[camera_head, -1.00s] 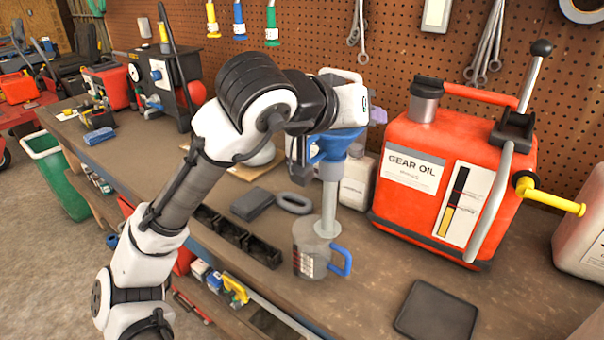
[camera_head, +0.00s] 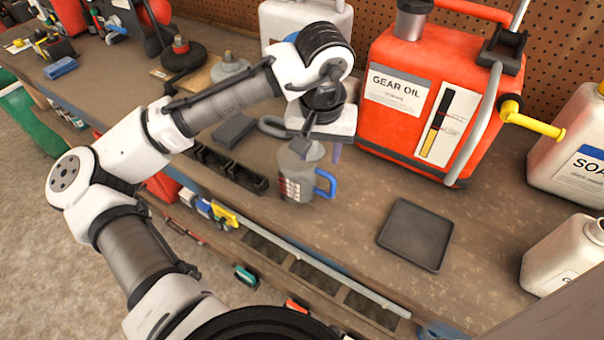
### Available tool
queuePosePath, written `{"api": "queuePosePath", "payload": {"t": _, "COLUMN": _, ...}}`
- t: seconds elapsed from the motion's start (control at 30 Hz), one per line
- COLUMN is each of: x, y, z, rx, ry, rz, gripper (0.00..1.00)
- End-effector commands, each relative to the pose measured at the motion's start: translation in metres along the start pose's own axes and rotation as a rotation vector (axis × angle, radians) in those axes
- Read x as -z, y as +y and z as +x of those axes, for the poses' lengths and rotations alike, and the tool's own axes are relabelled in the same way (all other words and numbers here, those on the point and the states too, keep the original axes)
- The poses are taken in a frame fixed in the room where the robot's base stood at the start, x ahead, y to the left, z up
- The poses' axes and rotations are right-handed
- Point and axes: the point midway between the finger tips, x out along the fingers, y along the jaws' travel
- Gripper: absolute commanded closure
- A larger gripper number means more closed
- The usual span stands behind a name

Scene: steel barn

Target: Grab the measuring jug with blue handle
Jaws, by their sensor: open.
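The measuring jug (camera_head: 291,181) is grey and see-through, with a blue handle (camera_head: 326,184) on its right side. It stands upright on the workbench. My gripper (camera_head: 316,151) is open, pointing down just above and behind the jug's top. Its fingers are partly hidden by the wrist and overlap the jug's rim in the picture. I cannot tell whether they touch the jug. The handle is in clear view.
A red gear oil can (camera_head: 400,130) stands close to the right of my gripper. A black tray (camera_head: 415,234) lies right of the jug. White containers (camera_head: 560,255) stand far right. Bare bench lies between jug and tray.

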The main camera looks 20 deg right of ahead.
Motion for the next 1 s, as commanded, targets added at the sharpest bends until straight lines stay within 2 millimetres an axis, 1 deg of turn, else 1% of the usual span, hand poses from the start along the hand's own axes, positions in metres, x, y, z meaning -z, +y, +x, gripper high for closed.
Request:
{"api": "queuePosePath", "payload": {"t": 0.13, "x": -0.002, "y": 0.0, "z": 0.012, "rx": 0.001, "ry": -0.002, "rz": 0.001, "gripper": 0.55}}
{"api": "queuePosePath", "payload": {"t": 0.3, "x": -0.005, "y": 0.001, "z": 0.037, "rx": 0.001, "ry": -0.002, "rz": 0.0, "gripper": 0.55}}
{"api": "queuePosePath", "payload": {"t": 0.4, "x": -0.005, "y": 0.001, "z": 0.048, "rx": 0.0, "ry": -0.001, "rz": 0.002, "gripper": 0.55}}
{"api": "queuePosePath", "payload": {"t": 0.5, "x": -0.005, "y": 0.001, "z": 0.052, "rx": 0.0, "ry": 0.0, "rz": 0.003, "gripper": 0.55}}
{"api": "queuePosePath", "payload": {"t": 0.67, "x": -0.005, "y": 0.001, "z": 0.053, "rx": -0.001, "ry": 0.001, "rz": 0.003, "gripper": 0.55}}
{"api": "queuePosePath", "payload": {"t": 0.7, "x": -0.005, "y": 0.001, "z": 0.053, "rx": -0.001, "ry": 0.001, "rz": 0.003, "gripper": 0.57}}
{"api": "queuePosePath", "payload": {"t": 1.0, "x": -0.005, "y": 0.001, "z": 0.052, "rx": -0.001, "ry": 0.0, "rz": 0.002, "gripper": 0.96}}
